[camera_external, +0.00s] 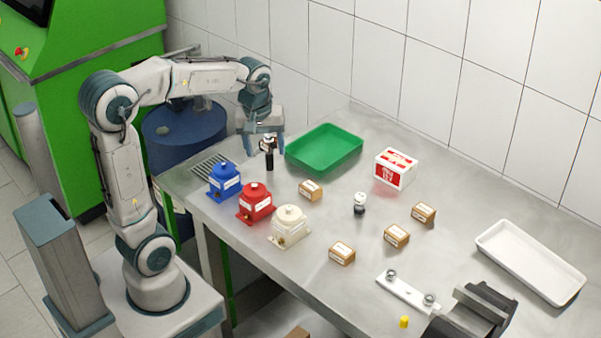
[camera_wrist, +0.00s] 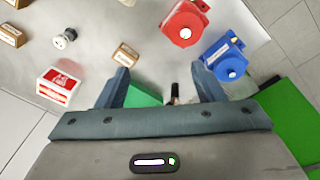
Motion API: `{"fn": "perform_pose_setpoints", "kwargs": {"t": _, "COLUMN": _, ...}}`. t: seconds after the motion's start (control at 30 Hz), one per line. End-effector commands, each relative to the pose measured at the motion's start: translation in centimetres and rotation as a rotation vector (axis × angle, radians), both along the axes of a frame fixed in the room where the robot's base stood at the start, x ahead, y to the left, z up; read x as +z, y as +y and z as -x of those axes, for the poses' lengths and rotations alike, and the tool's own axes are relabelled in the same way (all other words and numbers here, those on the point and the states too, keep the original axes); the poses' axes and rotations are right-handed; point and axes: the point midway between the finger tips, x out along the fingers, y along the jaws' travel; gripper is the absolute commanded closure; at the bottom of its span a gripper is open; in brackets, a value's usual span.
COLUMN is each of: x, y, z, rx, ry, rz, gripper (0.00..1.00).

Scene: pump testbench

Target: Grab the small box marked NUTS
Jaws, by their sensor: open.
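Several small brown boxes with white labels lie on the table in the external view: one near the middle (camera_external: 311,190), one in front (camera_external: 342,253) and two to the right (camera_external: 397,235) (camera_external: 423,213). The labels are too small to read, so I cannot tell which one is marked NUTS. My gripper (camera_external: 265,147) is open and empty above the table's left back part, apart from all the boxes. In the wrist view, one small box (camera_wrist: 126,55) lies just beyond my open fingers (camera_wrist: 161,78), and others show at the left and top edges.
Blue (camera_external: 223,181), red (camera_external: 255,203) and cream (camera_external: 290,226) pumps stand at the left. A black-handled item (camera_external: 269,158) is below my gripper. A green tray (camera_external: 325,146), red-white box (camera_external: 396,168), small white-and-black fitting (camera_external: 360,203) and white tray (camera_external: 530,262) are around the table.

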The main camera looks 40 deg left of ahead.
Motion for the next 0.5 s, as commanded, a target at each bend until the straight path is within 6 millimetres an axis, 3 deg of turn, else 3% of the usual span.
{"fn": "perform_pose_setpoints", "kwargs": {"t": 0.1, "x": -0.9, "y": -0.6, "z": -4.2, "rx": 0.202, "ry": 0.042, "rz": 0.024, "gripper": 0.38}}
{"fn": "perform_pose_setpoints", "kwargs": {"t": 0.3, "x": -2.4, "y": -1.6, "z": -9.9, "rx": 0.526, "ry": 0.098, "rz": 0.045, "gripper": 0.38}}
{"fn": "perform_pose_setpoints", "kwargs": {"t": 0.5, "x": -3.5, "y": -2.3, "z": -12.9, "rx": 0.717, "ry": 0.127, "rz": 0.05, "gripper": 0.38}}
